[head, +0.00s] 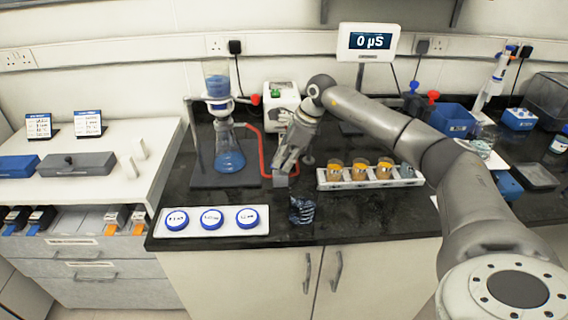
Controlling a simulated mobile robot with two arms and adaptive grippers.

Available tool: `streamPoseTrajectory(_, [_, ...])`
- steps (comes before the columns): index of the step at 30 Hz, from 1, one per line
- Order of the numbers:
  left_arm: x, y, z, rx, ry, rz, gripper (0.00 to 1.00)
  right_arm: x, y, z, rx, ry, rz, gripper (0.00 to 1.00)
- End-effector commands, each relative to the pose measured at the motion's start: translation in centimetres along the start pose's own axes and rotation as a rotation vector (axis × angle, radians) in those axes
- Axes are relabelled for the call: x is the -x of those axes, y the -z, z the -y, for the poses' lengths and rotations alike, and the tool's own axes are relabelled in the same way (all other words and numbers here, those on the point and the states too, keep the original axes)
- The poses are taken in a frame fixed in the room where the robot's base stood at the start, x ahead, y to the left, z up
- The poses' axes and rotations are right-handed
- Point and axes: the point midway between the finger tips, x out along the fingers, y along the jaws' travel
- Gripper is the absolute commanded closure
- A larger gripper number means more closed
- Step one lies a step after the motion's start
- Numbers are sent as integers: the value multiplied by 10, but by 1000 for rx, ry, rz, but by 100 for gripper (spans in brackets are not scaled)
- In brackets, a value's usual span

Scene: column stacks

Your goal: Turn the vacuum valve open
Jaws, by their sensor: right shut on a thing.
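A red tube (262,152) runs from the glass filter flask (229,150) down to a small grey block (281,181) on the black bench, which looks like the vacuum valve. My right gripper (280,169) reaches down from the upper right and is shut at the top of this block. Its fingers hide the handle, so I cannot tell how far it is turned. The flask holds blue liquid, and a funnel (217,87) with blue liquid sits above it. A white pump-like box (281,100) stands behind the gripper. My left gripper is not in view.
A white rack (327,184) with several amber-filled jars stands right of the gripper. A dark blue crumpled item (301,210) lies in front. A white tray (213,231) with 3 round blue-rimmed dishes is at the front left. A display (368,56) reads 0 µS.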

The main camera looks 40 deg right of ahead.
Motion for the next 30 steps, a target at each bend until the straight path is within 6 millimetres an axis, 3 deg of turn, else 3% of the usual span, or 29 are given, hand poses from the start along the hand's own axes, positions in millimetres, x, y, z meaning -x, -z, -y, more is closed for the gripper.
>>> streamPoseTrajectory(9, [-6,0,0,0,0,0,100,1,-1,3,116,-43,3,100])
streamPoseTrajectory(26, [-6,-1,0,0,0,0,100,2,-1,3,143,-53,2,100])
streamPoseTrajectory(27, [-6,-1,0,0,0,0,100,2,-1,3,143,-53,2,84])
streamPoseTrajectory(30, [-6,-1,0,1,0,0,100,2,-1,3,142,-53,1,71])
